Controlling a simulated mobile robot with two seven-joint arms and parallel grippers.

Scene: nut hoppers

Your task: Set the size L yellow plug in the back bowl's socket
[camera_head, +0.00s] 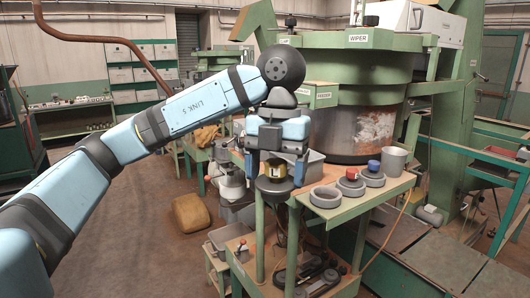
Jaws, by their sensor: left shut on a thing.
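The yellow plug (276,171), dark with a yellow band and a pale label, is between the fingers of my left gripper (276,168). My left gripper is shut on it and points straight down. The plug is right over a dark round bowl (273,190) at the left end of the green bench. Whether its lower end is inside the bowl's socket or just above it, I cannot tell; the socket is hidden. A second, grey bowl (231,188) stands to the left. I cannot tell for sure which one is the back bowl. My right gripper is not in view.
On the bench top (392,188) are an empty grey ring (325,197), a ring with a red plug (351,175), a ring with a blue plug (373,168) and a grey cup (394,160). A large metal drum (345,133) stands behind.

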